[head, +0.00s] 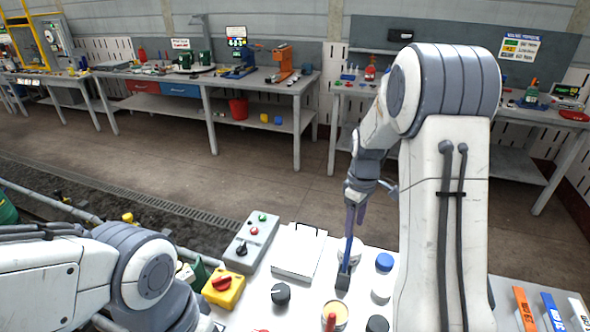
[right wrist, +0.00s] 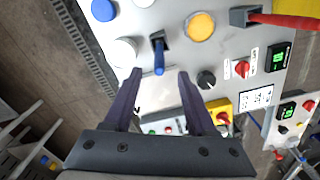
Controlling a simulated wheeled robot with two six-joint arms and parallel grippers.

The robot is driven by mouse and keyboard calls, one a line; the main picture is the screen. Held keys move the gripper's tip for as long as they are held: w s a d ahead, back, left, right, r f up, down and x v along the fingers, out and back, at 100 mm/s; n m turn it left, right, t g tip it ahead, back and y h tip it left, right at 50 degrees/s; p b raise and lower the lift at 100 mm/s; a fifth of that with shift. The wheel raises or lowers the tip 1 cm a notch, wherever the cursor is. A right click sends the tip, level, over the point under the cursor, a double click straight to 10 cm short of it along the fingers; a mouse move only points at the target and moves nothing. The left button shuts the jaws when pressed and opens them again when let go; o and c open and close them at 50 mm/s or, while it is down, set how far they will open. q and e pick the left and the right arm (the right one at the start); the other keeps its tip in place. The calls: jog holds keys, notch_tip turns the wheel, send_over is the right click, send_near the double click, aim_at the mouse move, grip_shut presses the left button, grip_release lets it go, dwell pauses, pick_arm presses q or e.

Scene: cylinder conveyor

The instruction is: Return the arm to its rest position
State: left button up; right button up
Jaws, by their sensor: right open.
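My right arm (head: 440,190) reaches over a white control panel (head: 300,290) in the head view. Its gripper (head: 355,226) hangs above the panel, pointing down, and is open. In the right wrist view, the two dark purple fingers of that gripper (right wrist: 160,73) stand apart, with nothing gripped. A blue lever (right wrist: 158,57) on a dark base shows between the fingertips there; contact cannot be told. The same lever (head: 345,265) rises below the gripper in the head view. My left arm (head: 150,270) is at the lower left; its gripper is out of view.
Workbenches (head: 230,85) stand behind, across open floor (head: 260,190).

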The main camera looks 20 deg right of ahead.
jog(key=s+a+r, duration=0.3)
jog(key=s+a, duration=0.2)
jog(key=a, duration=0.6)
jog(key=s+a+r, duration=0.3)
jog(key=s+a, duration=0.1)
jog(key=a, duration=0.6)
jog(key=s+a, duration=0.3)
jog(key=s, duration=0.4)
jog(key=s+a+n+y+b, duration=0.1)
jog(key=s+a, duration=0.2)
jog(key=s, duration=0.5)
jog(key=shift+s+a, duration=0.2)
jog(key=shift+a, duration=0.05)
jog(key=shift+r, duration=0.1)
